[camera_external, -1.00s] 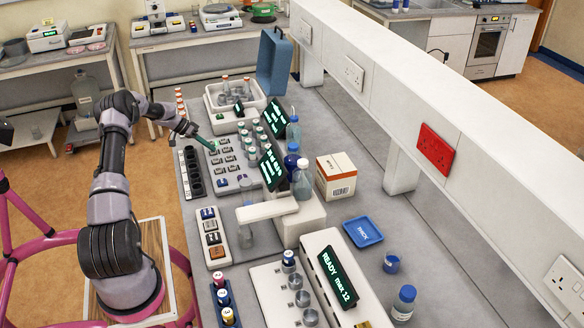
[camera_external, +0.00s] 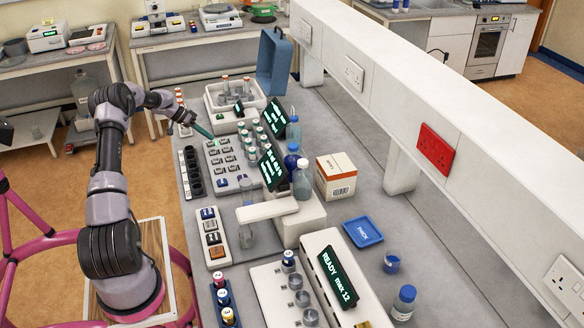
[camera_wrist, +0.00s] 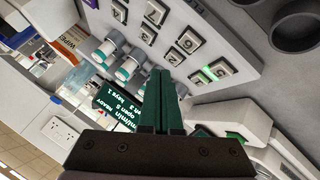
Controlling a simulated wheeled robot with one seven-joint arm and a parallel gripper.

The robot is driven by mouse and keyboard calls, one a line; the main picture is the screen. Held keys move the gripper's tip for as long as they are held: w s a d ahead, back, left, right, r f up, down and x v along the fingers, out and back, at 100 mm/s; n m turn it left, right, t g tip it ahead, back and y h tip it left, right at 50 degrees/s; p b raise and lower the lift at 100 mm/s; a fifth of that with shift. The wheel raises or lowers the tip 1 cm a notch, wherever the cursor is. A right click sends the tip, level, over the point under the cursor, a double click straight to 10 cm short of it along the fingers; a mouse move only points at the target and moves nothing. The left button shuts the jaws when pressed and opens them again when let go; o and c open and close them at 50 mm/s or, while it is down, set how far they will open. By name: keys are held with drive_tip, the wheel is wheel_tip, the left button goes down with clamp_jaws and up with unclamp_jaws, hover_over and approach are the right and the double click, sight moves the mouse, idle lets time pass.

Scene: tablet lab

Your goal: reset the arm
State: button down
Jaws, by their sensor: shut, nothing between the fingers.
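My gripper (camera_external: 207,134) is at the far left of the bench in the external view, with its green fingers pointing down and to the right over the numbered key panel (camera_external: 224,168). In the wrist view the fingers of my gripper (camera_wrist: 160,78) are together, with nothing between them. They sit apart from the keys, as far as I can tell. One key (camera_wrist: 218,69) in the wrist view shows a green light.
Capped vials (camera_external: 246,142) and dark displays (camera_external: 271,168) stand right of the panel. A row of black wells (camera_external: 193,170) lies at its left. A white tub (camera_external: 236,93) stands behind. Open floor (camera_external: 158,185) lies left of the bench.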

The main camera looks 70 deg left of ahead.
drive_tip(key=shift+r, duration=0.65)
drive_tip(key=w+d+r+m+g, duration=0.2)
drive_tip(key=w+d+r, duration=0.45)
drive_tip(key=d, duration=0.25)
drive_tip(key=w+d+r+m+g, duration=0.1)
drive_tip(key=w+d+r+g, duration=0.1)
drive_tip(key=w+d+r, duration=0.5)
drive_tip(key=w+d+r+m+g+y, duration=0.1)
drive_tip(key=d+r, duration=0.4)
drive_tip(key=d, duration=0.5)
drive_tip(key=d+r+m+g+y, duration=0.1)
drive_tip(key=d+r, duration=0.4)
drive_tip(key=d, duration=0.5)
drive_tip(key=s+d+r+m+t+y, duration=0.1)
drive_tip(key=s+d+r, duration=0.25)
drive_tip(key=d, duration=0.45)
drive_tip(key=s+d+r+m+y, duration=0.1)
drive_tip(key=s+d+r, duration=0.25)
drive_tip(key=d, duration=0.55)
drive_tip(key=s+d+m+t, duration=0.1)
drive_tip(key=s+d, duration=0.4)
drive_tip(key=s, duration=0.2)
drive_tip(key=s+d+f+m+t, duration=0.1)
drive_tip(key=s+d+t, duration=0.1)
drive_tip(key=s+d, duration=0.3)
drive_tip(key=shift+s+f+m+y, duration=0.2)
drive_tip(key=shift+s+m+y, duration=0.15)
drive_tip(key=shift+s, duration=0.75)
